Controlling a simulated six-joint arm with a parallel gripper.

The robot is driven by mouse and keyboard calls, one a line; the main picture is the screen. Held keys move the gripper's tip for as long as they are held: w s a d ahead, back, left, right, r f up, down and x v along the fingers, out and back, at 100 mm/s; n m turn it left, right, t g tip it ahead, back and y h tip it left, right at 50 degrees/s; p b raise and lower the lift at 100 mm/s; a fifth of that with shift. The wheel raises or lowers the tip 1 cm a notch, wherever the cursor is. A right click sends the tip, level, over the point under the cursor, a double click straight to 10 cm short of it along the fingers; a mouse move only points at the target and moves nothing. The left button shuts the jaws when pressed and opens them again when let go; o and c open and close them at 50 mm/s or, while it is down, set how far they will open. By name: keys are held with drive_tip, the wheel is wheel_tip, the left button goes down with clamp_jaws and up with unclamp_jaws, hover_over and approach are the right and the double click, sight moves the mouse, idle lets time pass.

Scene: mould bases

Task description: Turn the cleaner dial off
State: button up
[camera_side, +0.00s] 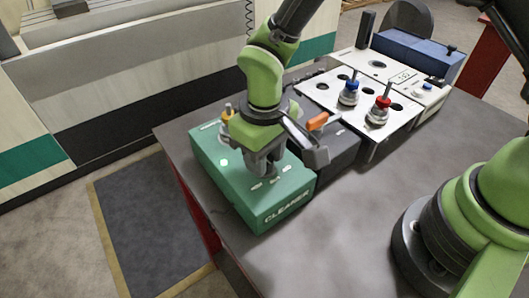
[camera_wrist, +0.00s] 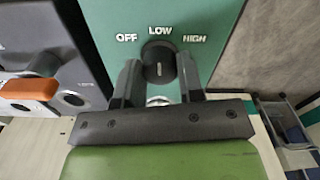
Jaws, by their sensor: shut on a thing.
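The green cleaner box (camera_side: 230,170) stands on the dark table's left part, with "CLEANER" on its front. Its black dial (camera_wrist: 159,62) shows in the wrist view below the labels OFF, LOW and HIGH. The dial's light mark points up, close to LOW. My gripper (camera_side: 264,172) reaches down over the top of the box; in the wrist view its two fingers (camera_wrist: 160,82) stand on either side of the dial and are shut on it. In the side view my gripper hides the dial.
A dark box with an orange handle (camera_side: 318,121) stands right beside the cleaner box. Behind it is a white plate (camera_side: 340,103) with blue-topped (camera_side: 350,88) and red-topped (camera_side: 379,105) parts. A blue box (camera_side: 425,54) is farther back. The table's front middle (camera_side: 320,215) is clear.

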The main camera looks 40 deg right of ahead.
drive_tip(key=n, duration=0.5)
drive_tip(key=shift+n, duration=0.3)
drive_tip(key=n, duration=0.5)
drive_tip(key=shift+n, duration=0.3)
drive_tip(key=o, duration=0.9)
wheel_tip(320, 180, up, 10)
